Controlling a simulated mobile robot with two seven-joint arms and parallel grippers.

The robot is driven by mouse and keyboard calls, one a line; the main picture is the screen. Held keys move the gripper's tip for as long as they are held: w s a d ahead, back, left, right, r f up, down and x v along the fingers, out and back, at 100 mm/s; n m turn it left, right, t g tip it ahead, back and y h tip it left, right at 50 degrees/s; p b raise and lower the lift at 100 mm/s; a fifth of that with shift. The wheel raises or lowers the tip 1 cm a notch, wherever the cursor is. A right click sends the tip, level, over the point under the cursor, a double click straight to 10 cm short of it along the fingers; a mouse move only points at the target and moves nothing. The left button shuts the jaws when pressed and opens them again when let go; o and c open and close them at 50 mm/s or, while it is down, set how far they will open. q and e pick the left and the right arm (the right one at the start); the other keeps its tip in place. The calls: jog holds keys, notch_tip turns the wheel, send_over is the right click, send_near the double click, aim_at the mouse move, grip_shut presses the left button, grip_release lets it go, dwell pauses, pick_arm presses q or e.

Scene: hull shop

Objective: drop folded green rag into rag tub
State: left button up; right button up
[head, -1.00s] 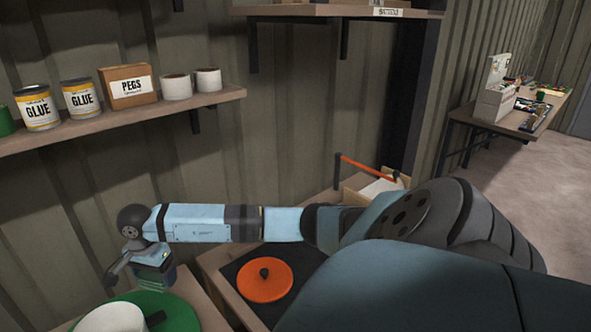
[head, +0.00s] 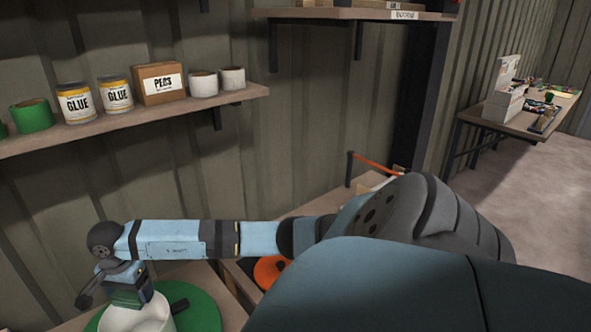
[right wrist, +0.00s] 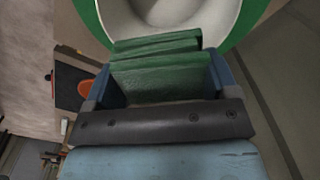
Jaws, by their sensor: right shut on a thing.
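The folded green rag (right wrist: 160,72) is pinched between the fingers of my right gripper (right wrist: 160,85) in the right wrist view. In the head view the rag (head: 127,297) shows below my right gripper (head: 125,285), at the white rag tub (head: 148,319). The tub stands on a green round mat and its open mouth (right wrist: 165,14) lies just beyond the rag in the right wrist view. The rag overlaps the near rim in the picture; I cannot tell whether they touch. My left gripper is not in view.
An orange disc (head: 268,270) lies to the right, partly behind my arm. A wall shelf (head: 150,115) with glue cans, a pegs box and rolls runs above. A far bench (head: 530,125) stands right.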

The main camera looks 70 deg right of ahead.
jog(key=shift+f, duration=0.95)
jog(key=o, duration=0.8)
notch_tip(320, 180, up, 14)
jog(key=shift+f+b, duration=0.1)
jog(key=shift+b, duration=0.55)
